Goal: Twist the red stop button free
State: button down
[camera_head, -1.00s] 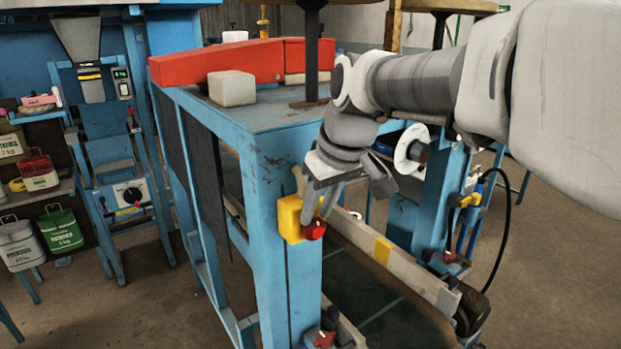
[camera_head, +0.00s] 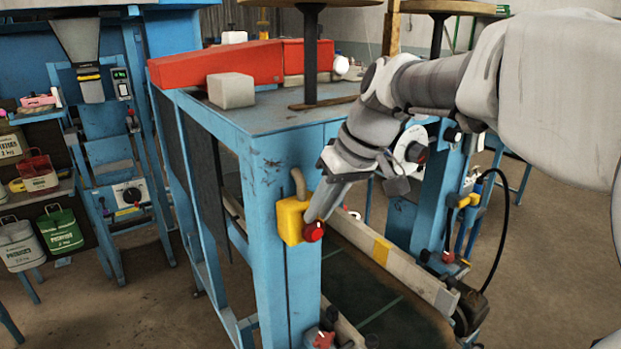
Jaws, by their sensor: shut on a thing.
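The red stop button (camera_head: 314,232) sits on the side of a yellow box (camera_head: 290,221), which is fixed to a blue machine post. My gripper (camera_head: 317,219) reaches down to it from the upper right, and its grey fingers are shut on the red button. Part of the button's rim and the near side of the yellow box are hidden behind the fingers.
The blue machine frame (camera_head: 265,250) stands close around the button. A conveyor with pale side rails (camera_head: 410,275) runs below and to the right. A red block (camera_head: 217,64) and a white block (camera_head: 231,90) rest on the machine top.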

jog(key=shift+w+d+f+m+g+y, duration=0.25)
jog(key=shift+g+y, duration=0.25)
jog(key=shift+y, duration=0.35)
jog(key=shift+w+d+f+m+g+y, duration=0.15)
jog(key=shift+d+f+g+y, duration=0.3)
jog(key=shift+y, duration=0.35)
jog(key=shift+w+d+f+m+g+y, duration=0.1)
jog(key=shift+d+f+m+g+y, duration=0.15)
jog(key=shift+g+y, duration=0.45)
jog(key=shift+y, duration=0.25)
jog(key=c, duration=0.8)
grip_release()
jog(key=shift+a, duration=0.15)
jog(key=shift+c, duration=0.2)
jog(key=shift+w+r, duration=0.1)
jog(key=shift+r, duration=0.1)
jog(key=s+p+v, duration=0.1)
jog(key=v, duration=1.6)
jog(key=shift+w, duration=0.35)
